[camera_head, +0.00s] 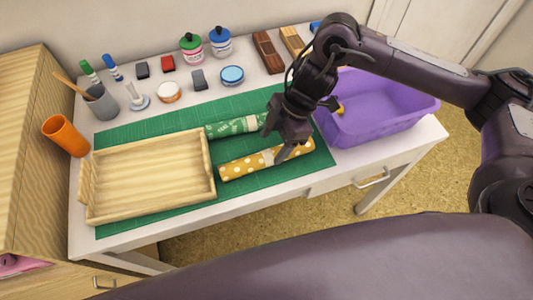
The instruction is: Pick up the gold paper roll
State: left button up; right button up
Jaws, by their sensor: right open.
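The gold paper roll (243,165) with white dots lies on the green cutting mat (128,134), to the right of the wooden tray. A pale band wraps its middle. My right gripper (282,156) is open, pointing down at the right half of the gold roll, and its fingers overlap the roll in the picture. I cannot tell whether they touch it. A green patterned roll (232,127) lies behind the gold one, its right end next to my right gripper. My left gripper is not in view.
A wooden tray (152,213) stands on the left of the mat. A purple bin (395,130) stands close on the right. An orange cup (66,136), a grey pen cup (101,103), ink bottles (192,48) and several small inkpads line the back and left.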

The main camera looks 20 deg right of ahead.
aim_at(270, 153)
jog(key=x, duration=0.4)
jog(key=shift+s+d, duration=0.2)
jog(key=shift+a+f, duration=0.1)
jog(key=shift+f, duration=0.1)
jog(key=c, duration=1)
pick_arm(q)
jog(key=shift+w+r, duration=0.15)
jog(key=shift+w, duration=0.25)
pick_arm(e)
jog(key=shift+c, duration=0.4)
